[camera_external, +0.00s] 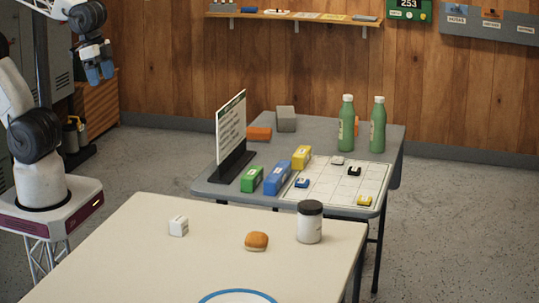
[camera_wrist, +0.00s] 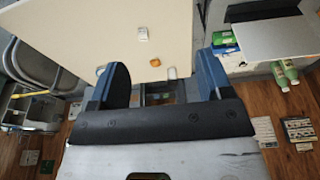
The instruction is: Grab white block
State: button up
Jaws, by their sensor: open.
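The white block (camera_external: 178,226) is a small cube with faint marks on it. It rests on the left part of the cream table (camera_external: 130,262), clear of other objects. My gripper (camera_external: 99,72) is high at the upper left, well above and away from the block. Its blue fingers are apart with nothing held between them. In the wrist view the gripper (camera_wrist: 161,80) also shows parted fingers. A small white object (camera_wrist: 143,33) lies on the pale tabletop ahead of them; it looks like the block, but I cannot be sure.
A bun (camera_external: 256,241) and a dark-lidded white jar (camera_external: 310,225) stand to the block's right. A blue-rimmed plate (camera_external: 238,294) is at the front edge. A grey table (camera_external: 225,191) behind holds a sign, bottles and coloured boxes. The tabletop around the block is free.

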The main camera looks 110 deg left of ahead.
jog(key=shift+w, duration=0.1)
jog(key=w+d+f+n+g+h, duration=0.3)
jog(key=w+f+n+h, duration=0.25)
jog(key=w+f, duration=0.6)
jog(key=w+d+f+n+g+h, duration=0.3)
jog(key=w+f+n+h, duration=0.25)
jog(key=w+f, duration=0.6)
jog(key=n+t+h, duration=0.2)
jog(key=n, duration=0.4)
send_near(175, 228)
jog(key=shift+d+f, duration=0.4)
jog(key=shift+f, duration=0.1)
jog(key=shift+x, duration=1.3)
jog(key=shift+d, duration=0.1)
jog(key=shift+r+x, duration=0.1)
jog(key=shift+x, duration=1.15)
jog(key=shift+r+x, duration=0.15)
jog(key=shift+x, duration=1.15)
